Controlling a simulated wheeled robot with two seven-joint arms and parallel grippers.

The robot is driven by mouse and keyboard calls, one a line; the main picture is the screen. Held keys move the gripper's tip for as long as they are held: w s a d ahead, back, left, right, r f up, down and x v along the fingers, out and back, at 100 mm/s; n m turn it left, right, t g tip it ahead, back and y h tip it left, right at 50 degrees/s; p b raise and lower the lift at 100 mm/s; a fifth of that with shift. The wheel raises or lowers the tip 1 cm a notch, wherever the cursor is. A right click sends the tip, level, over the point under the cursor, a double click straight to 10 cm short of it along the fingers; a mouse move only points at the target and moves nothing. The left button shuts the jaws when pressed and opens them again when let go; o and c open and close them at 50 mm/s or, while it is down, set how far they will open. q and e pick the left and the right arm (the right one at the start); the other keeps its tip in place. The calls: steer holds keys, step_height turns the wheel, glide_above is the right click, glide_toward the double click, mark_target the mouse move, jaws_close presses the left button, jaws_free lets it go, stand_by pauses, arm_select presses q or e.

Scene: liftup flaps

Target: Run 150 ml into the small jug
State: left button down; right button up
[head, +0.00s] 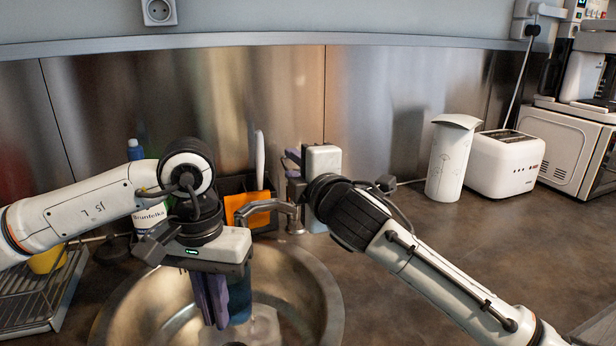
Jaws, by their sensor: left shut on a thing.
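My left gripper (212,300) points down over the round steel sink bowl (325,290). It is shut on a blue thing (240,298), which seems to be the small jug. The fingers and gripper body hide much of it, so its fill level does not show. No water stream can be made out. My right gripper (292,160) is at the top of the tap. Its own body hides the fingertips and the tap handle, so its opening and any contact are unclear.
A dark caddy (232,184) with an orange cloth (246,205) stands behind the sink. A blue-capped bottle (136,150) and a drying rack (42,295) with a yellow item (47,260) are left. The right counter is mostly clear.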

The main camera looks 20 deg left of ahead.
steer(key=v, duration=0.7)
steer(key=shift+s+d, duration=0.25)
steer(key=shift+w, duration=0.1)
steer(key=shift+w+d+n+g+y, duration=1.6)
steer(key=shift+d+n+g+y, duration=0.35)
steer(key=shift+g, duration=0.25)
steer(key=r+x, duration=0.1)
steer(key=x, duration=1)
steer(key=shift+a+f, duration=0.1)
jaws_close()
